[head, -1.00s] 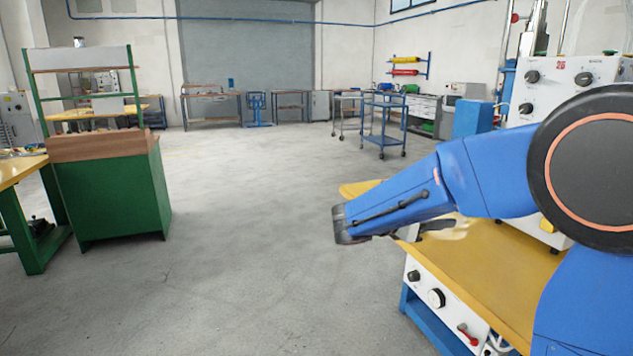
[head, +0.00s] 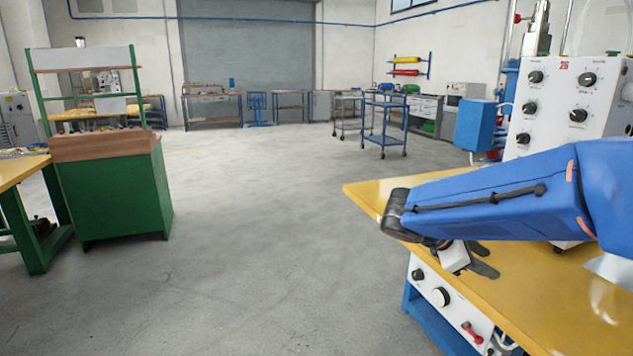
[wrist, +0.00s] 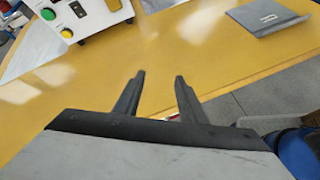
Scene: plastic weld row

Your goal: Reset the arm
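My gripper (head: 486,260) hangs off the end of my blue arm over the yellow worktable at the right of the head view. In the wrist view the two dark fingers (wrist: 160,78) stand apart with only the yellow tabletop (wrist: 90,80) showing between them. The gripper is open and empty. Its height above the tabletop is hard to judge.
A white machine with black knobs (head: 540,108) stands at the back of the worktable (head: 395,188). A dark grey flat piece (wrist: 268,17) lies on the tabletop. A green cabinet (head: 115,195) stands left. The floor between is clear.

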